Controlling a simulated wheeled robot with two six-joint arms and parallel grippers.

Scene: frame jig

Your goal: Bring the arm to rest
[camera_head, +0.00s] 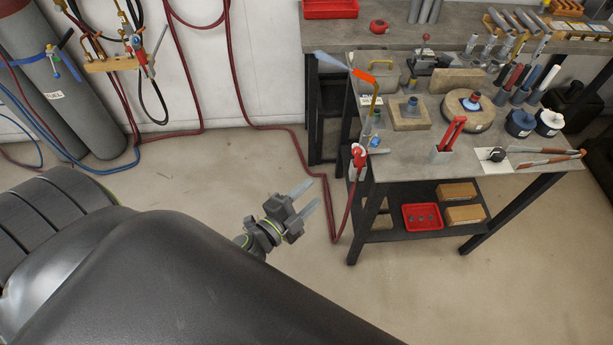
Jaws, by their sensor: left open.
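My left gripper (308,200) is in the middle of the head view, over bare floor to the left of the near workbench. Its two pale fingers are spread apart and point up and right. Nothing is between them, and it touches nothing that I can see. My left arm's large dark links fill the lower left and hide the floor beneath. My right gripper is not in view.
A red hose (300,150) hangs nearby. Grey gas cylinders (50,90) stand left. Floor is clear at centre.

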